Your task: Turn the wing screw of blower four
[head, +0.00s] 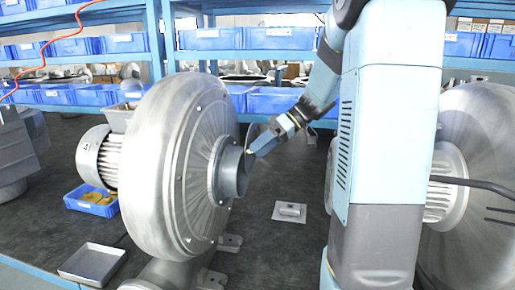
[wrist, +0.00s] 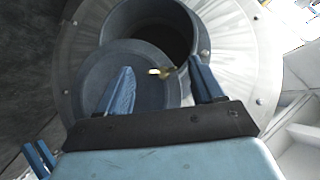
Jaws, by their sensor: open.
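The blower (head: 165,165) is a big silver drum with a grey outlet pipe (head: 232,172) facing right. In the wrist view, a round grey flap (wrist: 92,82) partly covers the dark pipe mouth (wrist: 172,32). A small brass wing screw (wrist: 168,72) with a pale end sits at the flap's right edge. My gripper (wrist: 160,78) is open, its two blue fingers on either side of the wing screw, which is nearer the right finger. Contact cannot be told. In the head view, my gripper (head: 250,150) is at the pipe mouth; the wing screw is too small to make out there.
A blue bin (head: 80,206) with yellow parts and a grey tray (head: 92,262) lie at left. A small white plate (head: 290,212) lies on the dark bench right of the blower. Another blower (head: 485,130) stands at far right. Shelves with blue bins (head: 285,100) line the back.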

